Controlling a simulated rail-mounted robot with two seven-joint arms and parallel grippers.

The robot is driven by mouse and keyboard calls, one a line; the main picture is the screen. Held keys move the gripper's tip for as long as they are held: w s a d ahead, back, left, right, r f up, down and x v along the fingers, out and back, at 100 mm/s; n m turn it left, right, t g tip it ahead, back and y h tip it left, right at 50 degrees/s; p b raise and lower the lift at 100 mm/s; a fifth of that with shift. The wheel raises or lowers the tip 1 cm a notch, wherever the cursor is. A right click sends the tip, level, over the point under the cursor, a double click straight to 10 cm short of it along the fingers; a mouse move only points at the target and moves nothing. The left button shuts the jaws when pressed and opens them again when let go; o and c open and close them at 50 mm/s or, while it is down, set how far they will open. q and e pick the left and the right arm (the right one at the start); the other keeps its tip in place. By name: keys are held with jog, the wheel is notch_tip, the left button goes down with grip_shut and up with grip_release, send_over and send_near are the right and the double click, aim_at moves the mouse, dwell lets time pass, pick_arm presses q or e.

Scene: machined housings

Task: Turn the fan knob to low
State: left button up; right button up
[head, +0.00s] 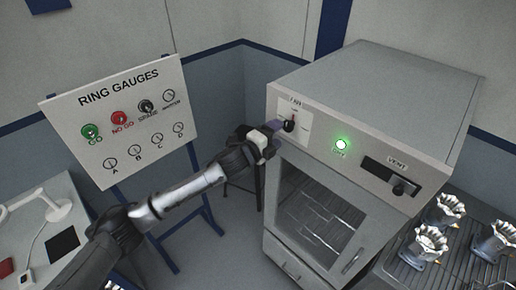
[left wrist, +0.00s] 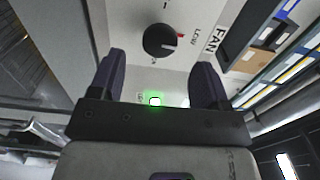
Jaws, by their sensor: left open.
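The fan knob (head: 289,125) is a dark round knob on a white plate at the upper left of the oven-like cabinet's front. In the left wrist view the knob (left wrist: 159,41) has a red mark on its rim, pointing toward the LOW label (left wrist: 194,38) and the FAN label (left wrist: 215,40). My left gripper (head: 273,128) is just left of the knob in the head view. In the left wrist view its two dark fingers (left wrist: 158,78) are apart with nothing between them, and the knob lies beyond the fingertips. My right gripper is not in view.
The cabinet (head: 375,95) also carries a lit green button (head: 341,145) and a vent slider (head: 400,187). A ring gauges board (head: 122,115) stands left. Metal parts (head: 431,242) sit on a rack at right. A white-topped table (head: 45,230) is at lower left.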

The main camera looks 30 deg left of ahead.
pick_arm(q)
jog(key=b+v, duration=0.1)
jog(key=v, duration=0.7)
jog(key=shift+w, duration=0.1)
dwell(0.4)
